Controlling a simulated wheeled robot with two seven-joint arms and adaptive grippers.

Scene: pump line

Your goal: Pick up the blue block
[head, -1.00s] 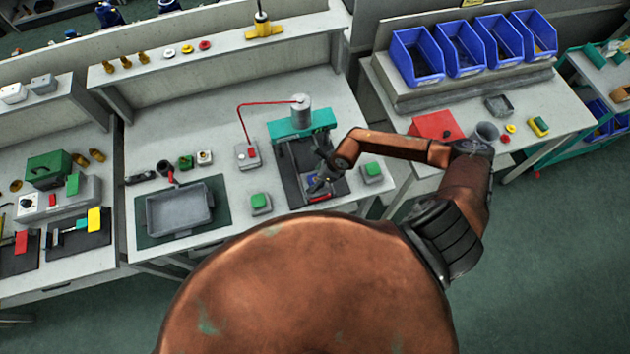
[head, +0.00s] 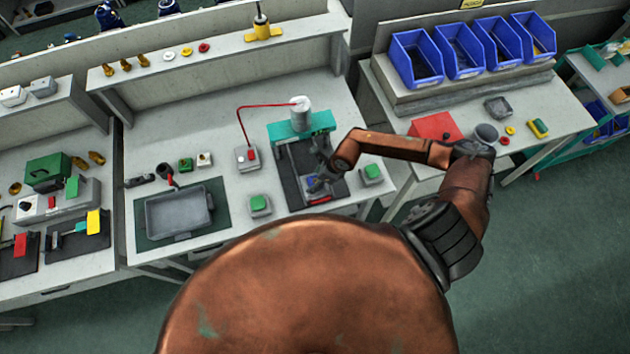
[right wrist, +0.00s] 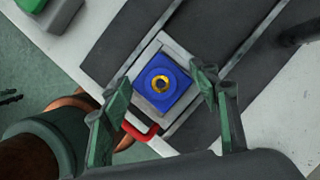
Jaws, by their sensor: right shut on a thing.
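The blue block (right wrist: 162,86) has a gold ring in its top and sits in a pale grey square holder (right wrist: 178,48) with a red handle (right wrist: 140,132). In the right wrist view, the two green fingers of my right gripper (right wrist: 161,79) stand on opposite sides of the block, shut on it. The exact contact is hard to see. In the head view, my right gripper (head: 319,184) reaches down at the dark mat in front of the press, and only a bit of the blue block (head: 311,181) shows beside it. My left gripper is not in view.
The teal press (head: 300,132) stands just behind the gripper. Green-button boxes stand left (head: 259,204) and right (head: 371,173) of the mat. A grey tray (head: 180,236) lies further left. Blue bins (head: 416,57) and a red box (head: 435,126) are on the right bench.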

